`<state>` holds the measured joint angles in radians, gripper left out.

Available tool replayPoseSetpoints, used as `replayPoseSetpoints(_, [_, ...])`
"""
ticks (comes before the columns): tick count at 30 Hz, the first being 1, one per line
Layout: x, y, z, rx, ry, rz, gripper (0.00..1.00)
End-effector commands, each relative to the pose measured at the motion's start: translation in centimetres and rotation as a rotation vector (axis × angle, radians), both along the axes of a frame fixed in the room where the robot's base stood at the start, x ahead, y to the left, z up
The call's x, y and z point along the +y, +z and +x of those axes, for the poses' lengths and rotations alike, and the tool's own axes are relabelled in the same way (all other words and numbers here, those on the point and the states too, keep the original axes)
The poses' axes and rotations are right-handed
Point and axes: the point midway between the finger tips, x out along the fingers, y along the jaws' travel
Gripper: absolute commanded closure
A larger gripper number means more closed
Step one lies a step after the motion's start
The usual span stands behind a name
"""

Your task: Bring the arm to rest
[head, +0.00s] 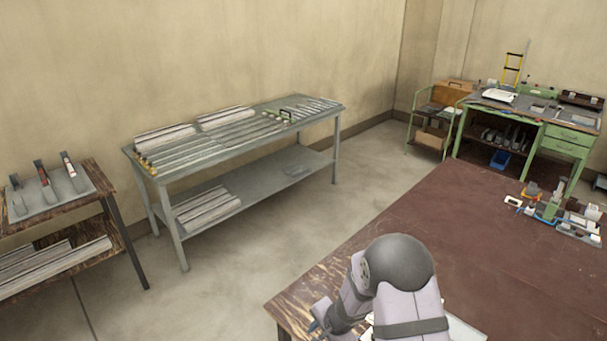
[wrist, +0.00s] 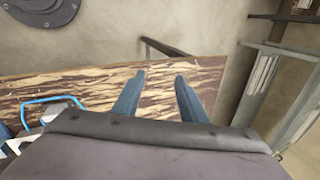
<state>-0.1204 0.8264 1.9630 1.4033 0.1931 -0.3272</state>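My gripper (wrist: 160,76) shows in the wrist view as two blue-grey fingers standing apart, with nothing between them. Behind the fingers is the streaked wooden edge (wrist: 80,88) of the workbench. In the head view my arm is folded at the bottom middle, over the near corner of the brown workbench (head: 430,215). My gripper is mostly hidden there by the arm; a small bluish tip shows at its lower left.
A grey metal table (head: 240,135) with long profiles stands by the wall. A wooden side table (head: 108,185) holds a rack at left. Clamps and small parts (head: 550,205) lie at the workbench's right. A blue loop (wrist: 50,101) is left of my fingers. The workbench middle is clear.

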Motion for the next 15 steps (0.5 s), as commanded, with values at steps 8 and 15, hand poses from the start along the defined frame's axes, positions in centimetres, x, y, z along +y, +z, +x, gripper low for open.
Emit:
replayPoseSetpoints(8, [2.0,1.8,-12.7,0.247,0.392,0.067,0.62])
replayPoseSetpoints(15, [-2.8,4.8,-23.0,0.435,0.760,-0.029,0.62])
